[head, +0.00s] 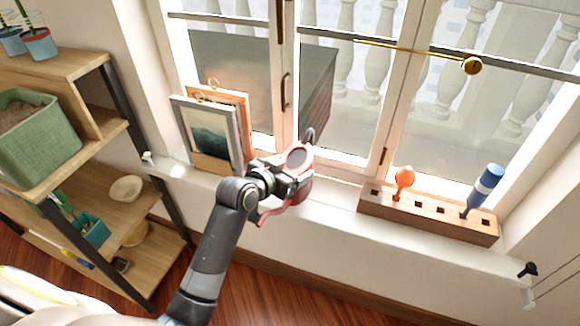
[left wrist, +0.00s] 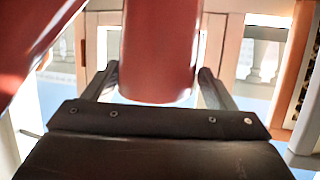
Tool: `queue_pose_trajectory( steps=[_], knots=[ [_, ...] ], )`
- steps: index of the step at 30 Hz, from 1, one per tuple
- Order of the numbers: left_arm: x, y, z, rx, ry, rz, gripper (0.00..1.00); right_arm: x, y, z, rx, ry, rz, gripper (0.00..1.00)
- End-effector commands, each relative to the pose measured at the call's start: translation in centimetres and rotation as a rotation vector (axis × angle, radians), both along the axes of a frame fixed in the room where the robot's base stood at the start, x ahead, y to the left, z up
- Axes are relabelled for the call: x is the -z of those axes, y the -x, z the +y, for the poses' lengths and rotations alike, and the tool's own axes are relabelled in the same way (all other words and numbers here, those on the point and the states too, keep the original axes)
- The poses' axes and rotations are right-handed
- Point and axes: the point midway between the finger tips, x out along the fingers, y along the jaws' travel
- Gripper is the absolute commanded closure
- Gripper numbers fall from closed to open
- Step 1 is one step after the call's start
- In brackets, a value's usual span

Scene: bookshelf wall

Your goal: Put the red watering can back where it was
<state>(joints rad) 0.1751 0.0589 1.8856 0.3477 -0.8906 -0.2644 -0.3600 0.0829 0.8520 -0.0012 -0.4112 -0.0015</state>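The red watering can (head: 304,190) is at my left gripper (head: 298,168), in front of the window just above the sill in the head view. The gripper and wrist hide much of it; a red curved part shows below the wrist. In the left wrist view a thick red part of the can (left wrist: 160,50) stands between the two fingers, which press close on both sides. Another red part slants across the upper left there. I cannot tell whether the can touches the sill. My right gripper is not in view.
Picture frames (head: 210,130) stand on the sill (head: 335,208) to the left. A wooden block (head: 428,214) with an orange-handled tool (head: 404,176) and a blue tool (head: 486,186) stands to the right. A shelf (head: 100,180) with a green planter (head: 38,135) is at the far left.

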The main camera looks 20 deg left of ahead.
Motion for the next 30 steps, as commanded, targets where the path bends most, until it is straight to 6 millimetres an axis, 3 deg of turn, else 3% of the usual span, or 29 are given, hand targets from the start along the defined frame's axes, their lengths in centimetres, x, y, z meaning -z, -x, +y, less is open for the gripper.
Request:
queue_pose_trajectory(
  steps=[4, 15, 20, 30],
  knots=[
    [0.0, 0.0, 0.0, 0.0, 0.0, 0.0, 0.04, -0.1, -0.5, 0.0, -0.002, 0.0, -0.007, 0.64],
    [-1.0, 0.0, 0.0, 0.0, 0.0, -0.002, 0.04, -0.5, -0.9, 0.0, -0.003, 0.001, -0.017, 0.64],
    [-1.6, 2.0, 0.7, -0.001, 0.0, 0.0, 0.04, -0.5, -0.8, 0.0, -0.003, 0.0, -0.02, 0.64],
    [-4.0, 7.9, 2.5, 0.0, -0.003, 0.0, 0.04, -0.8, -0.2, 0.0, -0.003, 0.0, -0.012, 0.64]
  ],
)
